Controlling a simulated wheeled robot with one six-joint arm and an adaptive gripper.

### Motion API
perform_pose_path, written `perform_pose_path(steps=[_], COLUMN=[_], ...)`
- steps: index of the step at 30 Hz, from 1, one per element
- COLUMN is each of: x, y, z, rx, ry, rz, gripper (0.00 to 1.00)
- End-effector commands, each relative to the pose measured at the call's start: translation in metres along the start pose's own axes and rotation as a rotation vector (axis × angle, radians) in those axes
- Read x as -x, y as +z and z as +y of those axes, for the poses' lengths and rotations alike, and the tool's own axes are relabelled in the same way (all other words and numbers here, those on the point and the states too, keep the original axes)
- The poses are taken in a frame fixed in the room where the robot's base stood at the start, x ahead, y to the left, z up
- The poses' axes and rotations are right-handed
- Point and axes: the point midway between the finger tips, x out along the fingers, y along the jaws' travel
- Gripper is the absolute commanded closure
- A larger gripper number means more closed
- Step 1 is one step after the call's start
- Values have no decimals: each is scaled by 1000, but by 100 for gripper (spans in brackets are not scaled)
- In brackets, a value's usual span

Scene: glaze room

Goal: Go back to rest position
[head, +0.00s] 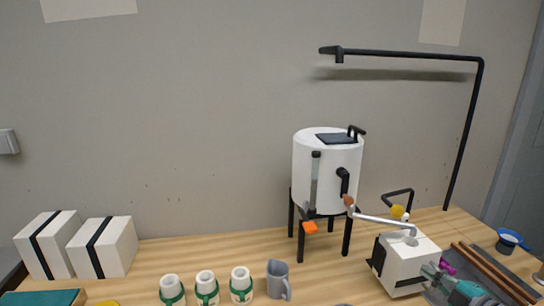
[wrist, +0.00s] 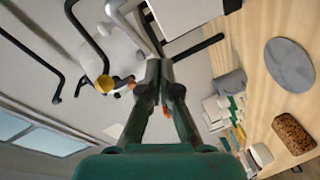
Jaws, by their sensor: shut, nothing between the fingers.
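My gripper (wrist: 158,68) points up the middle of the wrist view, its two dark fingers together and nothing between them. In the head view my gripper (head: 432,270) seems to show at the lower right, a teal and grey shape in front of the white box-shaped machine (head: 405,262). I cannot tell from the picture whether it touches the machine. The machine has a metal lever and a yellow knob (head: 397,211); this knob also shows left of the fingers in the wrist view (wrist: 104,84).
A white tank (head: 325,170) on black legs stands behind. White bottles with green bands (head: 206,287) and a grey jug (head: 278,281) stand at the front. White boxes (head: 107,247) are at left, a blue-rimmed cup (head: 509,241) at right. A black overhead arm (head: 410,54) rises behind.

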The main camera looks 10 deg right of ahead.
Motion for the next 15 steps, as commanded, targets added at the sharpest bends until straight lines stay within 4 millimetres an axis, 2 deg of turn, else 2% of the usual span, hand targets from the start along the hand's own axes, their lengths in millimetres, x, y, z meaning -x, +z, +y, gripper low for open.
perform_pose_path(steps=[1, 3, 8, 15], x=[-2, -4, 2, 28], y=[-5, -10, -25, -52], z=[-25, -54, -116, -201], rx=[-59, -142, -312, -531], ry=[-6, -4, 2, 20], rz=[-17, -48, -118, -216], gripper=[100, 100, 100, 100])
